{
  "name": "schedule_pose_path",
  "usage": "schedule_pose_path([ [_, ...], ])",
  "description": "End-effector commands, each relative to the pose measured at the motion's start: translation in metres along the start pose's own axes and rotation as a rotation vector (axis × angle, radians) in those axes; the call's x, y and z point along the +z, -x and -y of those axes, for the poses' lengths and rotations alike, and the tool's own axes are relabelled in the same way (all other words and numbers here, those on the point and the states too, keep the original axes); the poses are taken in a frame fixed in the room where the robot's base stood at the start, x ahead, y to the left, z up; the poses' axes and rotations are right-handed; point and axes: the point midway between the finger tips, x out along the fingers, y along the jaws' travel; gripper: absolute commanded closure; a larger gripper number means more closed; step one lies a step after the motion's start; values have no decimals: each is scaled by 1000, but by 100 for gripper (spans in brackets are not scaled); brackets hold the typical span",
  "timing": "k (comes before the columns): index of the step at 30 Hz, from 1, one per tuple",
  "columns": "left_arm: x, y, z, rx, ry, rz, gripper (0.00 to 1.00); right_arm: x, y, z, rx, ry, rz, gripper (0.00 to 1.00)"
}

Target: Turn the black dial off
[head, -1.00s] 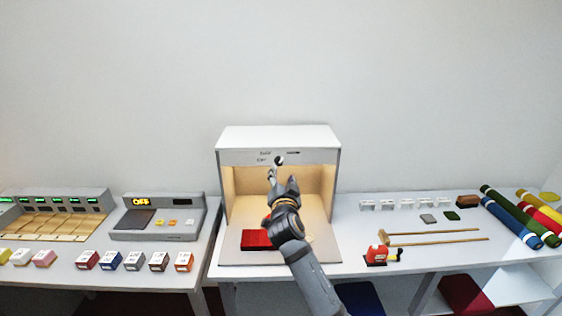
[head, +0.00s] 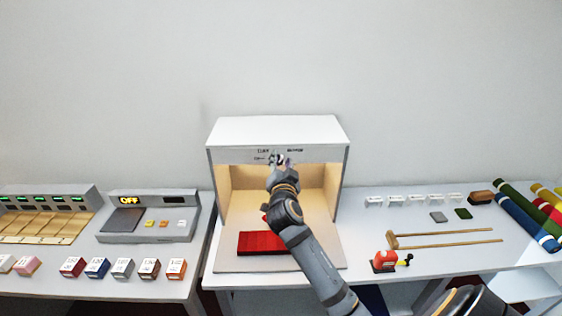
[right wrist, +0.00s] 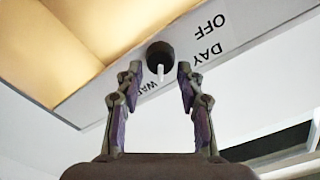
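The black dial (right wrist: 160,55) is on the front panel of the light booth (head: 278,131), above its opening. A short white pointer shows on the dial in the right wrist view. The printed words OFF, DAY and a partly hidden one starting with "WA" appear upside down around it there. The booth's inside glows warm yellow. My right gripper (right wrist: 159,74) is open, its two fingertips on either side of the dial and apart from each other; contact cannot be told. In the head view my right gripper (head: 280,160) covers most of the dial. My left gripper is not in view.
A red block (head: 262,243) lies on the booth floor. A console (head: 150,222) with a lit OFF display stands left, with small labelled boxes before it. A red tool (head: 384,261), wooden sticks (head: 445,234) and coloured rolls lie right. The wall behind is bare.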

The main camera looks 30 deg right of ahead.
Motion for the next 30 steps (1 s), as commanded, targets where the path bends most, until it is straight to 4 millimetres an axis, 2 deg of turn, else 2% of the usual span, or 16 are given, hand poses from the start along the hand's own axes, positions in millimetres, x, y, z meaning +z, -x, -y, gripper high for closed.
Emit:
schedule_pose_path([
  [1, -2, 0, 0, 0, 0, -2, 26, 0, 0, 0, 0, 0, 0, 73],
  [7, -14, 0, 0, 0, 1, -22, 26, 0, 0, 0, 0, 0, 0, 100],
  [11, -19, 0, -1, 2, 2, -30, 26, 0, 0, 0, 0, 3, 0, 100],
  [19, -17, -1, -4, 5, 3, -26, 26, 1, 0, 1, 0, 78, 1, 100],
  [30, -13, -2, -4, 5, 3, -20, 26, 2, 0, 5, 0, 381, 2, 100],
])
